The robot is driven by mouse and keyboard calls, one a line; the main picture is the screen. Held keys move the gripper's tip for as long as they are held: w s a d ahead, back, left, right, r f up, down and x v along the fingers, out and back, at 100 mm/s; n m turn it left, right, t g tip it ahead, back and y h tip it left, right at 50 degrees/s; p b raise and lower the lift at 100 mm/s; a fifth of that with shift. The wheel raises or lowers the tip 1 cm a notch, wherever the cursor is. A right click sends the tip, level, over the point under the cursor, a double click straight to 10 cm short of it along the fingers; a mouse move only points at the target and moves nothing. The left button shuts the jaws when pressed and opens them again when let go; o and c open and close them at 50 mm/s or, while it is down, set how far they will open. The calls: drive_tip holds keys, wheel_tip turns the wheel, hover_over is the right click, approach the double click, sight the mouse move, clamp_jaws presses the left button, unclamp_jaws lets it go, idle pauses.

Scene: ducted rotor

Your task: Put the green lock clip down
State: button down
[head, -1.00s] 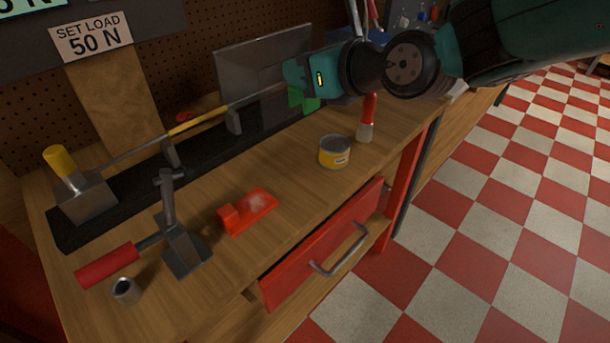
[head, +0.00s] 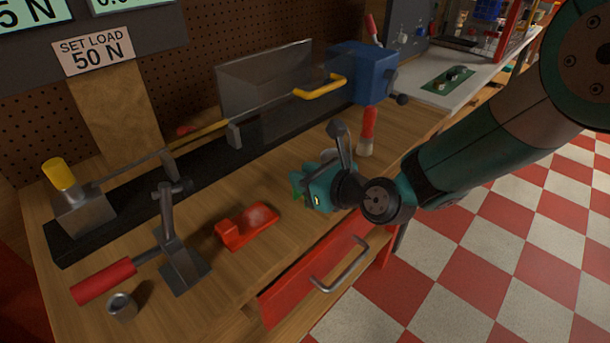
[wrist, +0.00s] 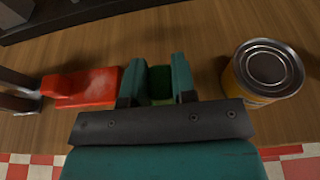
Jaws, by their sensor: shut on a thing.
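My gripper (wrist: 158,88) is shut on the green lock clip (wrist: 160,80), which shows between the two fingers in the wrist view. In the head view the clip (head: 297,183) is a small green edge at the left of my gripper (head: 305,187), mostly hidden by it. The gripper is over the front part of the wooden bench (head: 225,275), right of the red clip-shaped block (head: 248,226). I cannot tell whether the clip touches the bench top.
The wrist view shows a yellow tin (wrist: 262,72) close to the right of my gripper. A red-handled brush (head: 368,130) stands behind it. A red-handled lever clamp (head: 175,245) and a metal cup (head: 122,306) are at the left. Bare wood lies between block and gripper.

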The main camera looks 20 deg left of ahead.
drive_tip(key=c, duration=0.9)
unclamp_jaws()
drive_tip(key=shift+c, duration=0.2)
drive_tip(key=shift+d, duration=0.1)
drive_tip(key=b+v, duration=0.2)
drive_tip(key=v, duration=1)
drive_tip(key=shift+r, duration=0.1)
drive_tip(key=s+d+r+n+g+h, duration=0.3)
drive_tip(key=s+d+n, duration=0.5)
drive_tip(key=d+n, duration=0.3)
drive_tip(key=s+d+r+n+g+h, duration=0.2)
drive_tip(key=s+d+r+n+h, duration=0.2)
drive_tip(key=n, duration=1.4)
drive_tip(key=s+d+h, duration=0.2)
drive_tip(key=s+d, duration=0.2)
drive_tip(key=d, duration=0.2)
drive_tip(key=shift+d+r+n+g, duration=0.25)
drive_tip(key=shift+d+n+g, duration=0.15)
